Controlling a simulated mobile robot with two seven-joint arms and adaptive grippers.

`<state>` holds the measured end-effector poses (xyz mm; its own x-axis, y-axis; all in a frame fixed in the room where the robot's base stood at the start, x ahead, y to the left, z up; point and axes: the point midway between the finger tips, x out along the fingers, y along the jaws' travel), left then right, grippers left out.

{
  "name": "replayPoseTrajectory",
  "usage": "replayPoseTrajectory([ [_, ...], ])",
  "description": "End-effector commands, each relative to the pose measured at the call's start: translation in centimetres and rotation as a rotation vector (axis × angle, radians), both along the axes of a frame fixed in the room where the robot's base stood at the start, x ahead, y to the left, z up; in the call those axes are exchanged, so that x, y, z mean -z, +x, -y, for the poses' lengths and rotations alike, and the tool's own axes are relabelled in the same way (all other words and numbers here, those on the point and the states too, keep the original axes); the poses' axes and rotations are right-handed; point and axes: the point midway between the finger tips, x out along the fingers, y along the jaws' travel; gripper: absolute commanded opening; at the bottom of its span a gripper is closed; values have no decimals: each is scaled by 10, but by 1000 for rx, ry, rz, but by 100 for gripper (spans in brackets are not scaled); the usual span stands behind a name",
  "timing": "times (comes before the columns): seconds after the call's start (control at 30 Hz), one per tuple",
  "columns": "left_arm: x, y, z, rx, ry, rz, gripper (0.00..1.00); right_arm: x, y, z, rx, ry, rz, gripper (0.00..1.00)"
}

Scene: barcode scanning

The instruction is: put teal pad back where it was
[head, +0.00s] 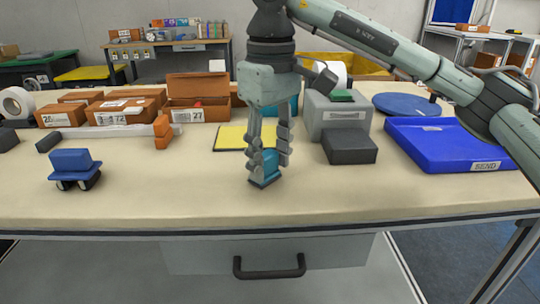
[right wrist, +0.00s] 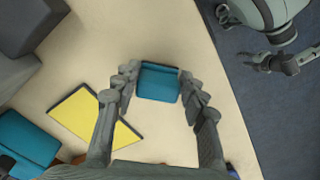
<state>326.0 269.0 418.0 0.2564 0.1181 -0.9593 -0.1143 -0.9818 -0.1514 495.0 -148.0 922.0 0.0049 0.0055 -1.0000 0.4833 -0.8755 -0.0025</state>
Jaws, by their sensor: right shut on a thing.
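The teal pad (head: 268,168) is a small teal block with a dark lower edge. My right gripper (head: 269,160) points down and is shut on it, low over the front middle of the table. I cannot tell whether its lower edge touches the tabletop. In the right wrist view the pad (right wrist: 158,84) sits between the two fingertips of my right gripper (right wrist: 158,80). A flat yellow mat (head: 231,138) with a dark border lies just behind and left of the gripper; it also shows in the right wrist view (right wrist: 84,112).
A blue wheeled item (head: 75,166) stands at the left. A dark grey block (head: 349,149), a grey box (head: 337,117) and a blue SEND tray (head: 455,150) are at the right. Cardboard boxes (head: 128,112) line the back left. The front tabletop (head: 190,200) is clear.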

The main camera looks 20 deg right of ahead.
Motion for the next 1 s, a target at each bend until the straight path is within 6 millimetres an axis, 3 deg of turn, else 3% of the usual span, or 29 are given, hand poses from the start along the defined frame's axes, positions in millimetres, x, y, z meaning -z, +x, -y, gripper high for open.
replayPoseTrajectory([
  [0.13,-5,3,1,1,1,9,40,3,0,0,0,0,0,10],
  [0.17,-10,4,2,1,0,13,40,2,0,0,0,0,0,46],
  [0.3,-13,6,2,3,0,20,40,2,0,0,0,0,-1,63],
  [0.67,-10,1,1,1,1,9,40,-1,0,0,0,0,0,63],
  [0.73,-1,0,-1,1,0,5,40,-6,1,0,0,1,2,63],
  [0.93,-3,0,-1,2,0,5,40,-50,1,0,0,0,6,63],
  [1.0,6,0,0,2,-6,0,40,-65,1,0,1,0,4,63],
])
